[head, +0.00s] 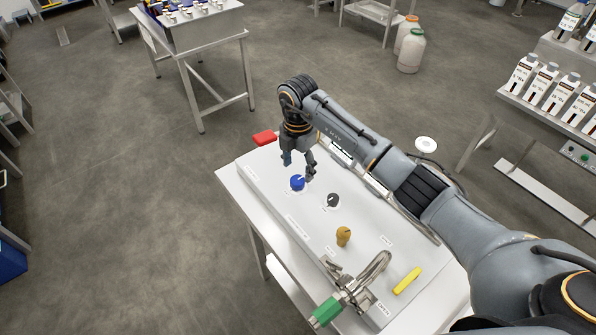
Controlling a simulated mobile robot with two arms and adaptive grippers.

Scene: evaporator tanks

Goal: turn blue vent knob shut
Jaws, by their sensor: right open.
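The blue vent knob (297,182) sits on the top of a light panel table (262,206), near its far left end. It carries a pale pointer mark. My right gripper (298,168) hangs fingers down just above and behind the blue knob. Its fingers are apart and nothing shows between them. One finger is to the right of the knob, the other behind it; I cannot tell whether either touches it. My left gripper is not in the view.
A black knob (333,200), a brass knob (343,236), a yellow handle (407,281) and a metal fitting with a green grip (326,312) line the panel nearer me. A red object (264,138) is at the far edge. Bottles (540,82) stand on a shelf at right.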

